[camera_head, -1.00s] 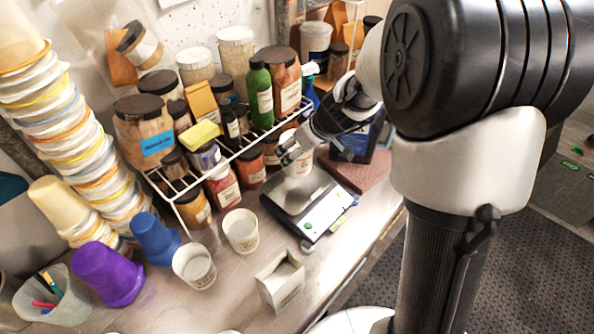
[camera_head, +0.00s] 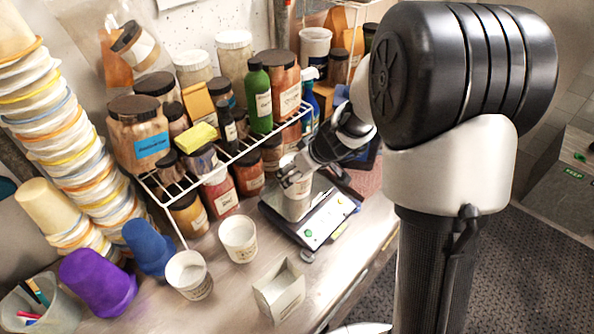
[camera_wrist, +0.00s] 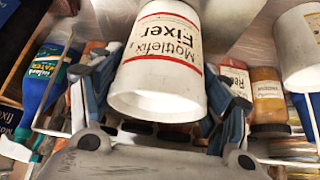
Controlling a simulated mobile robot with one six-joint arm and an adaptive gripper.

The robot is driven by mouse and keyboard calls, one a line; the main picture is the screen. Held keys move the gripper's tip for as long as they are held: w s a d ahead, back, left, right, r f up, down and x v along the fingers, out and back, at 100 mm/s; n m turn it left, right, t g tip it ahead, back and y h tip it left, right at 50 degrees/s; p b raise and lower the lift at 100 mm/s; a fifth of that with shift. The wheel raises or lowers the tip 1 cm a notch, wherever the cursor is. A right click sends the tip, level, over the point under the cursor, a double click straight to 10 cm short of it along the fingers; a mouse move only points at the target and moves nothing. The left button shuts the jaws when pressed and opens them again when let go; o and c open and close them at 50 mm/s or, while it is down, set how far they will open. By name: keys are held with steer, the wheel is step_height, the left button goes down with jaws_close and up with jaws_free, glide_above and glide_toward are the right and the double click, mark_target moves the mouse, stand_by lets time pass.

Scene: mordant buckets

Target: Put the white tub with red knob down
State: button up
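In the wrist view the tub (camera_wrist: 165,50) fills the middle, with red bands and the dark words "Mottlefix Fixer". My gripper's fingers (camera_wrist: 160,100) lie against both its sides. A pale round end of the tub faces the wrist camera. No red knob shows on it in either view.
A white wire rack (camera_head: 235,155) full of jars and bottles stands close behind the scale. Two white cups (camera_head: 238,240) and a pale open box (camera_head: 279,291) stand in front and to the left. The bench's edge (camera_head: 365,275) lies to the right.

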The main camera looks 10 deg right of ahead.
steer(key=o, duration=0.5)
steer(key=shift+c, duration=0.2)
steer(key=shift+r+p, duration=0.25)
steer(key=shift+p, duration=0.1)
steer(key=s+r+p, duration=0.3)
steer(key=s+r, duration=0.9)
steer(key=r, duration=0.3)
steer(key=s+r+m+h, duration=0.1)
steer(key=s+r+m, duration=0.1)
steer(key=s, duration=0.7)
steer(key=s+r+m+g+h, duration=0.1)
steer(key=s+r+m+h, duration=0.1)
steer(key=s, duration=0.8)
steer(key=shift+m, duration=0.8)
